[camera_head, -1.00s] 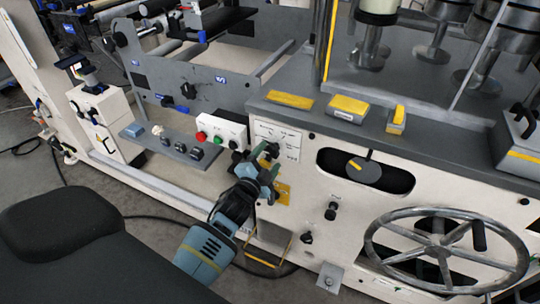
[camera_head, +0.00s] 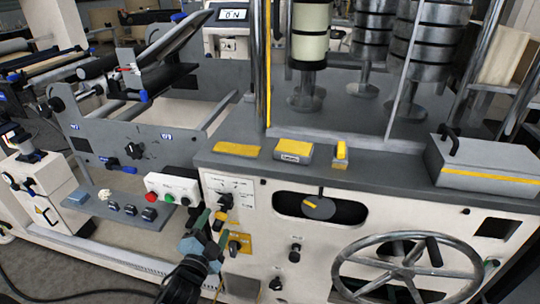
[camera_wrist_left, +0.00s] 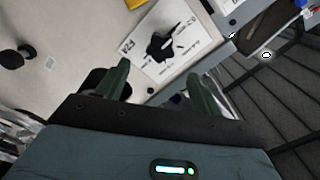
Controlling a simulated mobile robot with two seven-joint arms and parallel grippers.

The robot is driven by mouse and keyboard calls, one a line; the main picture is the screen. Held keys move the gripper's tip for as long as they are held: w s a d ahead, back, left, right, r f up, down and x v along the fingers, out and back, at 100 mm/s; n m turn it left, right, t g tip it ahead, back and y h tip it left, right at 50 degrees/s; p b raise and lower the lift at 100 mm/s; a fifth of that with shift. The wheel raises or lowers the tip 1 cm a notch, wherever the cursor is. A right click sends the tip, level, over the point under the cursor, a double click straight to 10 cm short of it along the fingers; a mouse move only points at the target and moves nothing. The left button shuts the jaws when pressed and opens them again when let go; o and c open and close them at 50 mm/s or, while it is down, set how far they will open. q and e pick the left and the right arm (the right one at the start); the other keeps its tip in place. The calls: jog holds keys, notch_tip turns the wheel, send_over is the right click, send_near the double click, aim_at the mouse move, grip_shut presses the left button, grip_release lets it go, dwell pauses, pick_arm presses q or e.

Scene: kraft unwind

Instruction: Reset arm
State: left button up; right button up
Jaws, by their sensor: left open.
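My left gripper (camera_head: 211,232) reaches up from the bottom of the head view, in front of the machine's pale front panel. Its two green fingers are apart, with nothing between them. A black rotary knob on a white label plate (camera_head: 243,185) is just above and beyond the fingertips. In the left wrist view, the open fingers (camera_wrist_left: 160,88) point toward the plate, and the black knob (camera_wrist_left: 170,43) shows beyond them with a gap. A yellow plate with a dark knob (camera_head: 237,243) is right beside the gripper. My right gripper is not in view.
A button box (camera_head: 172,188) with red and green buttons is left of the gripper. A large handwheel (camera_head: 408,272) projects at lower right. A grey box with a handle (camera_head: 482,168) sits on the ledge. A display (camera_head: 232,15) reading ON stands behind.

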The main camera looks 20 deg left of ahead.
pick_arm(q)
jog(key=s+d+f+n+g+h+p, duration=0.1)
jog(key=s+d+f+n+g+p, duration=0.1)
jog(key=s, duration=1)
jog(key=s+d+f+n+g+h+p, duration=0.1)
jog(key=s+f, duration=0.5)
jog(key=s, duration=0.6)
jog(key=s+d+f+n+g+h+p, duration=0.1)
jog(key=s+d+f+n+g, duration=0.3)
jog(key=s, duration=0.8)
jog(key=shift+s+d+f+n+g+p, duration=0.2)
jog(key=shift+d+n+g+p, duration=0.65)
jog(key=shift+d+g, duration=0.3)
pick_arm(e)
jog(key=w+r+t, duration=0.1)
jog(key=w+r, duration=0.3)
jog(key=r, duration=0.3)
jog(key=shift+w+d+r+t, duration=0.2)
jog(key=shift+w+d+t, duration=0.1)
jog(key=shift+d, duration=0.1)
pick_arm(q)
jog(key=shift+w, duration=0.1)
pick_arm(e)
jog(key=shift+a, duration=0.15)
